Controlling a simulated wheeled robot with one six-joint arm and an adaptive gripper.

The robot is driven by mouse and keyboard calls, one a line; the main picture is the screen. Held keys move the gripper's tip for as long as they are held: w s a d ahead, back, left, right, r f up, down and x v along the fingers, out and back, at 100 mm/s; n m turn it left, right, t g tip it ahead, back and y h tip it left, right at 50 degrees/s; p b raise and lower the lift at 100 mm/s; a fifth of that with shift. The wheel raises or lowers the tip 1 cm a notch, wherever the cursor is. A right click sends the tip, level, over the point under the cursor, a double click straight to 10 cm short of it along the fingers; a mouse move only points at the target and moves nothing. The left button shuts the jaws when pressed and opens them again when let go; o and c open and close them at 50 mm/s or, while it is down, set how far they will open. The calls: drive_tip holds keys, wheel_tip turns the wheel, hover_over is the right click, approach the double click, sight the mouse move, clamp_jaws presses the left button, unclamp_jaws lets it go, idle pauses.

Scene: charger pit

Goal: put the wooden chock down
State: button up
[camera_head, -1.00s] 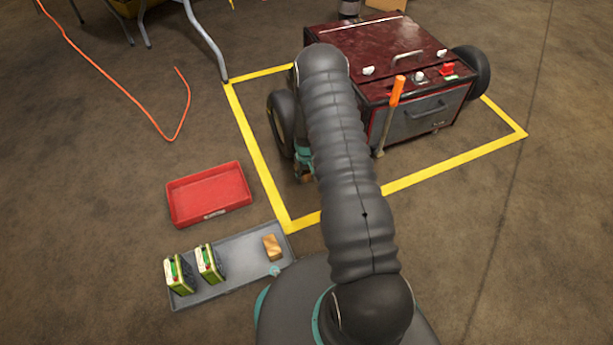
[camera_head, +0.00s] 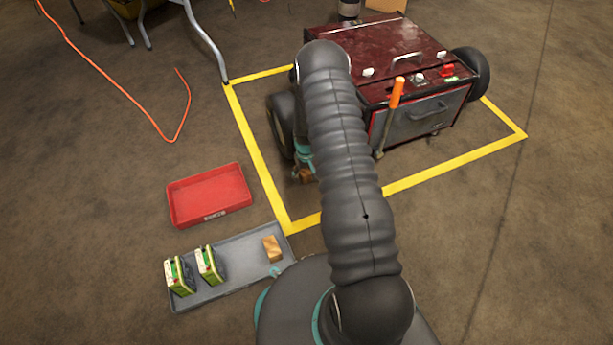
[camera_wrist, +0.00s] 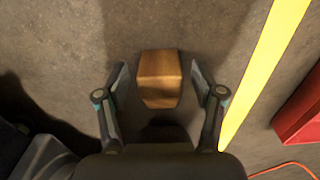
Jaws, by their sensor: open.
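A wooden chock (camera_wrist: 159,79) sits on the bare concrete floor in the middle of the wrist view. My gripper (camera_wrist: 160,73) is open, with one finger on each side of the chock and a narrow gap on both sides. In the head view my gripper (camera_head: 303,161) is low beside the cart's near left wheel (camera_head: 282,124), partly hidden by my arm. Only a small part of this chock (camera_head: 305,175) shows there. A second wooden block (camera_head: 271,248) lies on the grey tray (camera_head: 238,266).
A dark red cart (camera_head: 375,55) with an orange-handled lever (camera_head: 396,92) stands inside a yellow floor outline (camera_head: 258,165). A red bin (camera_head: 209,196) lies left of the outline. Two green-and-cream boxes (camera_head: 179,275) stand on the tray. An orange cable (camera_head: 110,83) runs across the left floor.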

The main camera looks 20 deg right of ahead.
drive_tip(key=s+a+r+t+p, duration=0.1)
drive_tip(key=s+a+r, duration=0.2)
drive_tip(key=r, duration=1.8)
drive_tip(key=s+a+r+t, duration=0.2)
drive_tip(key=s+a+r, duration=0.15)
drive_tip(key=r, duration=1.65)
drive_tip(key=s+a+r+t, duration=0.1)
drive_tip(key=s+r, duration=0.3)
drive_tip(key=s, duration=0.4)
drive_tip(key=s+a+r, duration=0.2)
drive_tip(key=s+r, duration=0.3)
drive_tip(key=s, duration=0.3)
drive_tip(key=s+a+r+t, duration=0.1)
drive_tip(key=s+a+r, duration=0.1)
drive_tip(key=s+r, duration=0.3)
drive_tip(key=s, duration=0.3)
drive_tip(key=shift+s+a+r+t, duration=0.25)
drive_tip(key=shift+s+a+t, duration=0.05)
drive_tip(key=shift+s+a, duration=0.1)
